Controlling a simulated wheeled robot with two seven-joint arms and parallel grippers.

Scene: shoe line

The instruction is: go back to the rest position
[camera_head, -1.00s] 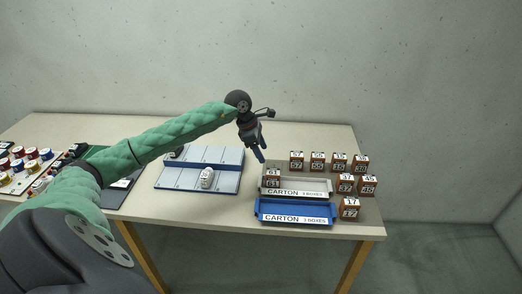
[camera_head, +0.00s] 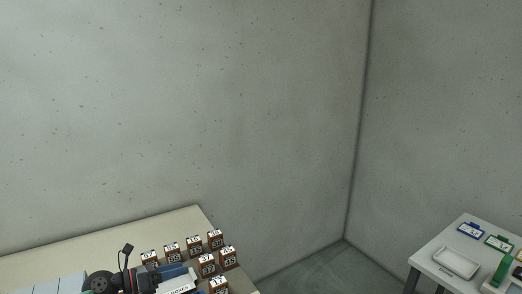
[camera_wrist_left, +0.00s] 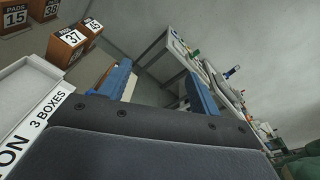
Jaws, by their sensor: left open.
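My left gripper (camera_head: 174,271) is low in the head view, at the bottom edge, with blue fingers pointing right. It appears over or just in front of the white carton tray (camera_head: 180,287), beside the brown boxes. In the left wrist view its two blue fingers (camera_wrist_left: 160,88) stand apart with nothing between them. The white carton tray (camera_wrist_left: 30,100) is at the left of that view, close to the gripper. Most of my left arm is outside the head view. My right gripper is not in view.
Several brown numbered boxes (camera_head: 207,264) stand near the right end of the beige table (camera_head: 100,240). Grey-blue panels (camera_head: 50,286) show at the lower left. A second grey table (camera_head: 432,262) at the right holds a white tray (camera_head: 457,262) and small coloured items. Floor separates the tables.

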